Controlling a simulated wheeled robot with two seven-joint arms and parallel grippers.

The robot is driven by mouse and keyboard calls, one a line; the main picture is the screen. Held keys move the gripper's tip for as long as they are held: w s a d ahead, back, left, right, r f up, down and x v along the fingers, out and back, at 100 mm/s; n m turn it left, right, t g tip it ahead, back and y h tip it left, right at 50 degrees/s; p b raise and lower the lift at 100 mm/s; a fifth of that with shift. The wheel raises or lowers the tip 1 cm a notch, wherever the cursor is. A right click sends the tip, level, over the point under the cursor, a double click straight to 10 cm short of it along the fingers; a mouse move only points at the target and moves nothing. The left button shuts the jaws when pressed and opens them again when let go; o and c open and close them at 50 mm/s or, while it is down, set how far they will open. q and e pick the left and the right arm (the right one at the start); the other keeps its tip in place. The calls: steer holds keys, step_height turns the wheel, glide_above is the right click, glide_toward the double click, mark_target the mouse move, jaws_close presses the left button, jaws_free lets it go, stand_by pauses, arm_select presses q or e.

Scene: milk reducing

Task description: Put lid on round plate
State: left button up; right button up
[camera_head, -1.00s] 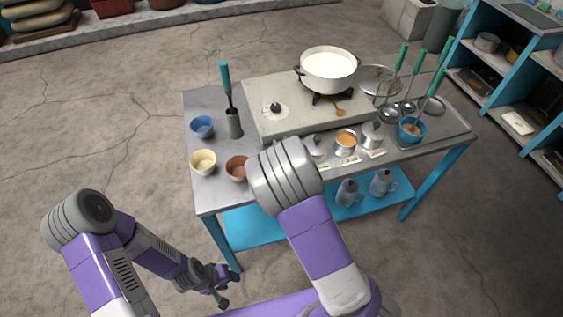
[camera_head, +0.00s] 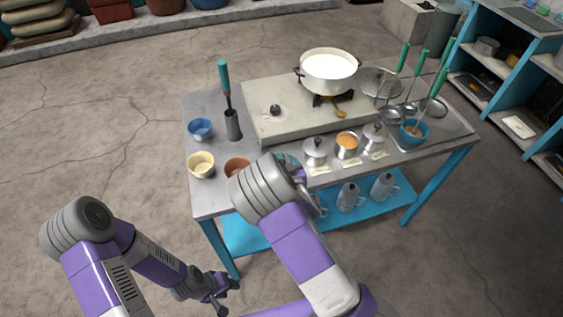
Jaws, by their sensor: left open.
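A round, shiny metal disc (camera_head: 381,80) lies at the back of the table, right of the white-filled pot (camera_head: 328,72); I cannot tell whether it is the plate, the lid or both. The pot is uncovered on the stove. Small metal pots with knobbed lids (camera_head: 315,148) (camera_head: 374,134) stand at the front edge, with an uncovered pot of orange content (camera_head: 347,144) between them. My left gripper (camera_head: 221,296) is open and empty, low in front of the table. My right gripper is mostly hidden behind its own forearm, near the table's front edge.
Blue (camera_head: 200,128), cream (camera_head: 201,165) and brown (camera_head: 237,167) bowls stand at the table's left, near a metal cup (camera_head: 233,126) with a tool. Ladles and a blue pot (camera_head: 413,133) fill the right. Jugs (camera_head: 349,197) stand on the lower blue shelf (camera_head: 256,235).

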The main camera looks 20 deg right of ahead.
steer(key=o, duration=0.3)
steer(key=shift+o, duration=0.2)
steer(key=shift+r, duration=0.1)
